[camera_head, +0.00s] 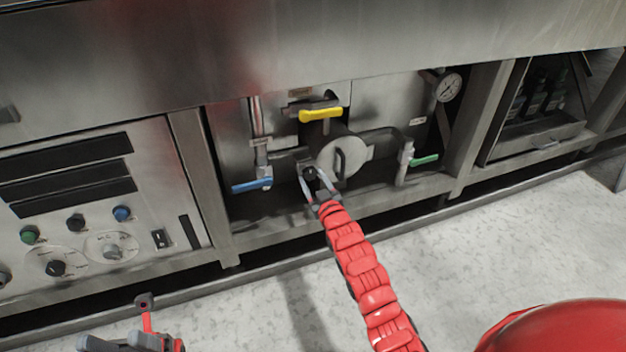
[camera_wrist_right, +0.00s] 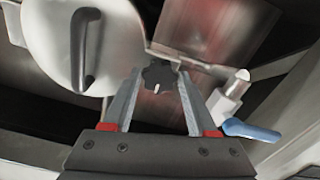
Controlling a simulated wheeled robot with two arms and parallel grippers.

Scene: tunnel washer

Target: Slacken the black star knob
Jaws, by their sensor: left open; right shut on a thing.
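The black star knob (camera_wrist_right: 158,76) sits between the fingertips of my right gripper (camera_wrist_right: 160,84) in the right wrist view, just beside a round metal cover (camera_wrist_right: 62,40). In the head view the knob (camera_head: 309,172) is a small dark shape at the lower left of that cover (camera_head: 343,156). My right gripper (camera_head: 315,182) is shut on the knob there, its arm reaching up from the bottom. My left gripper (camera_head: 115,344) is open and empty at the lower left, away from the machine and partly cut off by the frame edge.
Around the cover are a yellow valve handle (camera_head: 321,115), a blue lever (camera_head: 252,185), a green lever (camera_head: 424,160) and a pressure gauge (camera_head: 448,87). A control panel (camera_head: 90,215) with buttons and dials stands left. The pale floor (camera_head: 480,240) in front is clear.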

